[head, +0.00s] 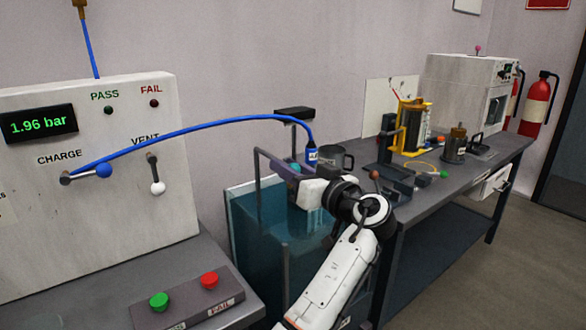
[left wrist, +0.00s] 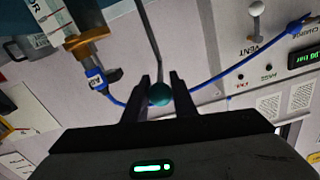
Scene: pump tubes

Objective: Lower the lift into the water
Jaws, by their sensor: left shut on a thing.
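The water tank (head: 262,240) is a clear teal box beside the bench, with a grey lift frame (head: 268,163) standing over it. A teal ball knob (head: 294,168) sits at the lift. In the left wrist view, the knob (left wrist: 159,94) is on the end of a thin grey rod (left wrist: 150,40). My left gripper (left wrist: 160,90) is shut on the knob, one finger on each side. In the head view the gripper (head: 300,182) partly hides the lift. A blue-capped tube end (head: 311,155) with a blue hose stands above the lift; the tube's lower part is hidden. My right gripper is not in view.
The test panel (head: 120,220) at left reads 1.96 bar and carries CHARGE (head: 102,170) and VENT (head: 157,187) levers. The blue hose (head: 200,130) arches from panel to tube. A dark mug (head: 335,162) and a yellow-framed device (head: 411,128) stand on the right bench.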

